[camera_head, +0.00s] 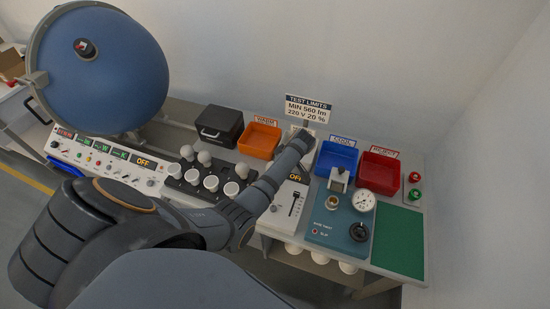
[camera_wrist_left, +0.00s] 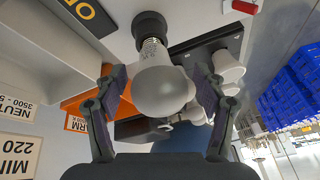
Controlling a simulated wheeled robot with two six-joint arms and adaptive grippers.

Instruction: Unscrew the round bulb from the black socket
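The round bulb (camera_wrist_left: 160,88) is white and frosted in the left wrist view. Its metal screw base (camera_wrist_left: 153,48) shows at the mouth of the black socket (camera_wrist_left: 151,24), with several threads exposed. My left gripper (camera_wrist_left: 162,85) is around the bulb, one finger on each side. The fingers are apart and a narrow gap seems to show beside the glass; contact is hard to judge. In the head view my left arm reaches over the bench, with its wrist and gripper (camera_head: 301,141) near the sign; the round bulb and black socket are hidden there. My right gripper is not visible.
An orange bin (camera_head: 260,139), blue bin (camera_head: 337,155), red bin (camera_head: 380,171) and black case (camera_head: 219,126) line the bench back. A blue sphere (camera_head: 100,70) stands left. Several white bulbs sit in a rack (camera_head: 185,185). A green mat (camera_head: 399,243) is clear at right.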

